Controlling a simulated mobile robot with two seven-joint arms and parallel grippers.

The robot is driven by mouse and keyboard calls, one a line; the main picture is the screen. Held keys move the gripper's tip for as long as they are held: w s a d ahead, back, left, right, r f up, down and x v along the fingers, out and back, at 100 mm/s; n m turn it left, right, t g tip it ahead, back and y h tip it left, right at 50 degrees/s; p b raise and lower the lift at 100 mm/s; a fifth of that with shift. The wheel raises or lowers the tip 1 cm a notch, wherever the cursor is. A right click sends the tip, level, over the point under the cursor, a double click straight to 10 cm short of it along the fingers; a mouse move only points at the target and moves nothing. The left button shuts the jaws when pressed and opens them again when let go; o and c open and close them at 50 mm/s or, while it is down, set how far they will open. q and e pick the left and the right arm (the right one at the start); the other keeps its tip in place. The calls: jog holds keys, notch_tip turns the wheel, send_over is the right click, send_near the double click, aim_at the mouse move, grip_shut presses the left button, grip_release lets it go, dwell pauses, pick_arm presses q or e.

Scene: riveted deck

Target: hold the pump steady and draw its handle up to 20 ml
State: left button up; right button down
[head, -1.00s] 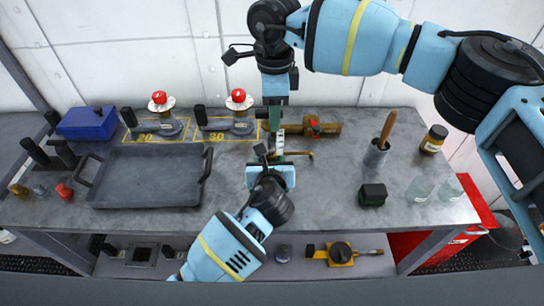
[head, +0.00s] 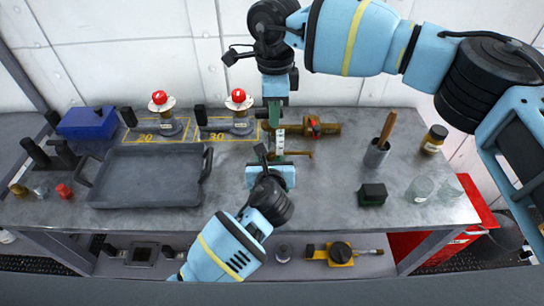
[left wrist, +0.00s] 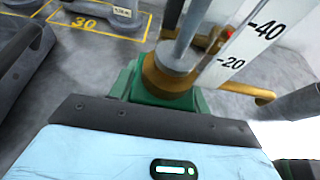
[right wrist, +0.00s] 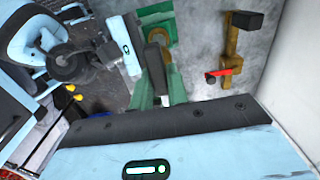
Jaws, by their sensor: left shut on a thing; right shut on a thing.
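The pump stands upright between my grippers. In the head view its white scale plate (head: 280,142) and brass spout (head: 300,153) show. In the left wrist view I see its brass collar (left wrist: 168,78), grey rod (left wrist: 182,35) and scale (left wrist: 240,48) marked 20 and 40. My left gripper (head: 271,160) is shut on the pump's body low down, from the front. My right gripper (head: 275,118) is shut on the pump's handle above; the dark handle (right wrist: 157,45) shows between green fingers in the right wrist view. I cannot read the handle's level against the scale.
Yellow 20 and 30 zones hold red-topped items (head: 160,100) (head: 238,98) at the back left. A grey tray (head: 150,178) lies left. A brass fitting (head: 325,129) with a red part is close behind the pump. A mortar (head: 376,155), dark block (head: 372,194) and glasses (head: 420,189) stand right.

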jog(key=shift+r, duration=1.05)
jog(key=c, duration=1.3)
grip_release()
notch_tip(320, 180, up, 17)
